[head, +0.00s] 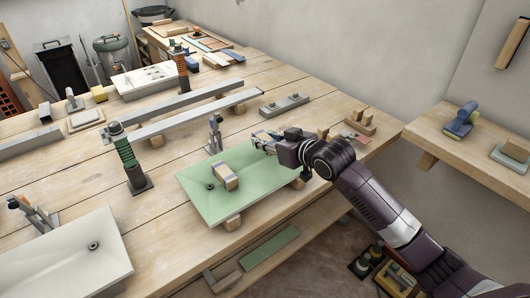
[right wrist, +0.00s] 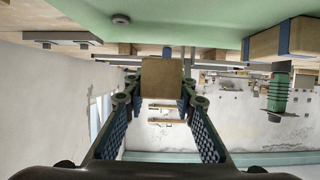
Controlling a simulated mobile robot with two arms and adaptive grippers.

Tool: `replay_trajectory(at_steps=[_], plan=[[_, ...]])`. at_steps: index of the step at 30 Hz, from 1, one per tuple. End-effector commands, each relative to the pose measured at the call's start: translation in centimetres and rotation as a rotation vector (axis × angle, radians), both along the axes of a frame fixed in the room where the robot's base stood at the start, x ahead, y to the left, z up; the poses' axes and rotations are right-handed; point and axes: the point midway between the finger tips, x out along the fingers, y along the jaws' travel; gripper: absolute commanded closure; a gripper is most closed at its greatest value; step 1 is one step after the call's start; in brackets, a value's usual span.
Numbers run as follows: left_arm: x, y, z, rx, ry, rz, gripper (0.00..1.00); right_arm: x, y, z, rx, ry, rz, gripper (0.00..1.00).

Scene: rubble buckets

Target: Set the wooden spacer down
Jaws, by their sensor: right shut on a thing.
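My right gripper (head: 264,143) is at the far right edge of the pale green board (head: 215,207). In the right wrist view the gripper (right wrist: 160,95) is shut on a wooden spacer (right wrist: 161,79), a plain block held between the fingertips. The green board also shows along the top of that view (right wrist: 190,18). In the head view the held spacer is mostly hidden by the fingers, and I cannot tell whether it touches anything. Another wooden block (head: 225,177) with darker bands lies on the board. My left gripper is not in view.
Wooden blocks (head: 232,223) show under the board's edges. A clamp (head: 215,132) stands behind the board, a green post (head: 128,160) to its left. Long grey bars (head: 190,122) lie farther back. A white sink-like panel (head: 65,262) fills the front left. Bare bench lies between.

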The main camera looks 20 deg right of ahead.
Motion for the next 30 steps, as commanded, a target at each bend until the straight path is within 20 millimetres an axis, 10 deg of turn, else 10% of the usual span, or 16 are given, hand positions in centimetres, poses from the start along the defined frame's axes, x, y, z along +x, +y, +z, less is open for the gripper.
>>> replay_trajectory(at_steps=[10, 23, 24, 30], plan=[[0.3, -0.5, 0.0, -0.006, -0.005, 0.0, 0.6, 0.0, 0.0, -4.3, 0.001, 0.002, -0.001, 0.99], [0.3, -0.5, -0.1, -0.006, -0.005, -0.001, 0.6, 0.0, 0.0, -4.9, 0.001, -0.001, 0.0, 0.99], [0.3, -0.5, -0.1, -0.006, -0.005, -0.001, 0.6, 0.0, 0.0, -5.0, 0.0, -0.001, 0.0, 0.74], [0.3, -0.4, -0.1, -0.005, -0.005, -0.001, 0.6, 0.0, 0.0, -4.9, 0.0, -0.001, 0.0, 0.58]])
